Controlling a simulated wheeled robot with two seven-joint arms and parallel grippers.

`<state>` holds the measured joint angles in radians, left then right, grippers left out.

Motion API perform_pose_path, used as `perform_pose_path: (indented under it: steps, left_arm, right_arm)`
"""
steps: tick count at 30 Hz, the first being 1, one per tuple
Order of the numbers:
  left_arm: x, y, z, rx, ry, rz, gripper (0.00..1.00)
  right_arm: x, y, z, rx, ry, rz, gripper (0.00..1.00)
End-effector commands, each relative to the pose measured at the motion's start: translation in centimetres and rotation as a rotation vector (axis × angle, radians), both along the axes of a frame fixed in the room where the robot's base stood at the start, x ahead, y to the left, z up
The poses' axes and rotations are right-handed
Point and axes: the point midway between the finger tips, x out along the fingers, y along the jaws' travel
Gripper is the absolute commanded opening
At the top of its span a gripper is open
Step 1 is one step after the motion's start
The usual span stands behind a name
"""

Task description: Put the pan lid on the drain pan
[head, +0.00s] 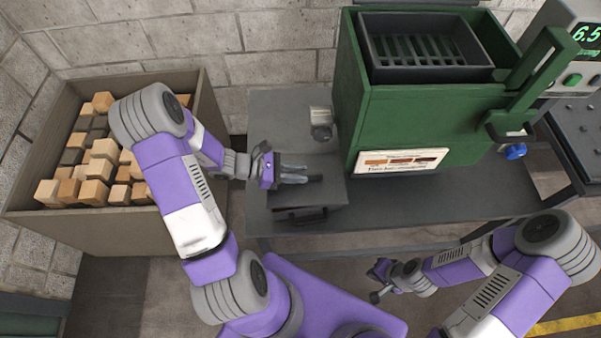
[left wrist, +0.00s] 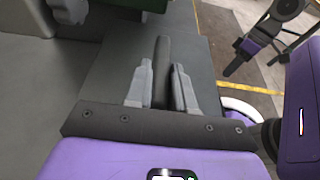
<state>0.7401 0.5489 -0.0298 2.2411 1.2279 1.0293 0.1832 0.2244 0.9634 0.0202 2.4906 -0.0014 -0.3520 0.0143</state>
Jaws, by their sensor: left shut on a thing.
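My left gripper (head: 293,175) is shut on a dark bar-shaped handle (head: 315,178), which shows between its two pale fingers in the left wrist view (left wrist: 162,62). The handle stands on a flat grey plate that looks like the pan lid (head: 328,162); the plate spreads under the fingers in the left wrist view (left wrist: 205,75). I cannot tell whether the plate is lifted or resting. A dark handle-like part (head: 302,216) shows at its front edge; it may belong to the drain pan, which I cannot make out clearly. My right gripper (head: 376,281) is low, in front of the bench, apart from these things.
A green machine (head: 440,115) with a slatted dark hopper (head: 420,45) stands right of the plate on the grey bench (head: 400,205). A metal cylinder part (head: 320,122) is behind the plate. A bin (head: 95,225) of wooden blocks stands left. Bench front is clear.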

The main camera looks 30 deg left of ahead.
Motion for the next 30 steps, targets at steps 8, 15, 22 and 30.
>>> perform_pose_path:
  steps: [8,15,22,30]
  left_arm:
    - [-0.12,0.38,-1.05,0.001,0.002,0.008,0.0]
    - [-0.13,0.4,-1.38,0.001,0.004,0.008,0.31]
    - [-0.13,0.4,-1.35,0.001,0.004,0.008,0.49]
    - [-0.21,0.62,-0.86,0.002,0.004,0.009,0.49]
  right_arm:
    - [-0.06,0.0,-0.85,0.0,0.001,-0.001,0.0]
    - [-0.05,0.0,-1.08,0.0,0.001,-0.001,0.0]
    - [-0.04,0.0,-1.06,0.0,0.001,-0.001,0.0]
    - [-0.04,-0.01,-0.66,0.0,0.001,-0.001,0.0]
